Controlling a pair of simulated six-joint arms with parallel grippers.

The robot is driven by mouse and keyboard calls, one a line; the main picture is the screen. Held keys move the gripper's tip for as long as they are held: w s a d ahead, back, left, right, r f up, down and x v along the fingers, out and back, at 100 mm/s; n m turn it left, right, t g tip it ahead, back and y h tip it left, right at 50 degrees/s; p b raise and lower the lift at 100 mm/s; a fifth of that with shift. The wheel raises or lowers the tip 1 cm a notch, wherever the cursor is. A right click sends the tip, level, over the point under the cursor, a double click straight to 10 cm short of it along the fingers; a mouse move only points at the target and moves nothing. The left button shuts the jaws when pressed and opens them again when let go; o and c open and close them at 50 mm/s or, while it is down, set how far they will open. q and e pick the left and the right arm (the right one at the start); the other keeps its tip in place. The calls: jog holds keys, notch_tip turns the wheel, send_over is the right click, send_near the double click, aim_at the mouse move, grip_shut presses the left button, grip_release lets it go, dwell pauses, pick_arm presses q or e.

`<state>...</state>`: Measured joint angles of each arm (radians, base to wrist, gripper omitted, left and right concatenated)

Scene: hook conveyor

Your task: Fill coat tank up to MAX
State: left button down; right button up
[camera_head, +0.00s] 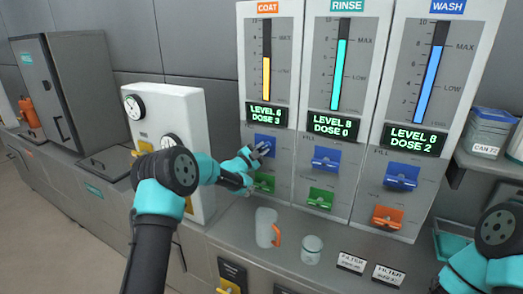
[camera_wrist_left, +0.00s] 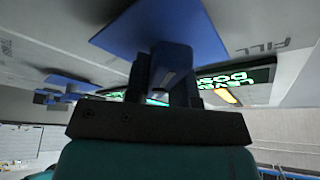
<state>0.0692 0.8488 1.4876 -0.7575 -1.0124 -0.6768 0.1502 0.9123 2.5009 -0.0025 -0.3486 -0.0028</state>
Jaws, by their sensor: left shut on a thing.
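The COAT panel (camera_head: 246,60) is the left one of three. Its gauge (camera_head: 266,78) has a yellow column topping out between the LOW mark and the upper mark. Its green display (camera_head: 266,115) appears to read LEVEL 6, DOSE 3. My left gripper (camera_head: 262,151) is at the COAT panel's blue lever (camera_head: 264,139), partly covering it. In the left wrist view, the dark fingers are shut on the stem of this blue lever (camera_wrist_left: 160,28), below its wide plate. The COAT panel's green lever (camera_head: 264,182) is just below my gripper. My right gripper is out of view.
The RINSE panel (camera_head: 299,90) and WASH panel (camera_head: 392,75) stand to the right with their own levers. A clear mug with an orange handle (camera_head: 266,228) and a small jar (camera_head: 312,249) stand on the counter below. A white gauge box (camera_head: 186,115) stands left.

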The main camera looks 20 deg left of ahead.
pick_arm(q)
jog(key=shift+n+t+y, duration=0.4)
jog(key=shift+n, duration=0.8)
jog(key=c, duration=1)
grip_release()
jog(key=shift+o, duration=0.2)
jog(key=shift+s, duration=0.1)
jog(key=v, duration=1.7)
jog(key=shift+s+f, duration=0.1)
jog(key=shift+f, duration=0.05)
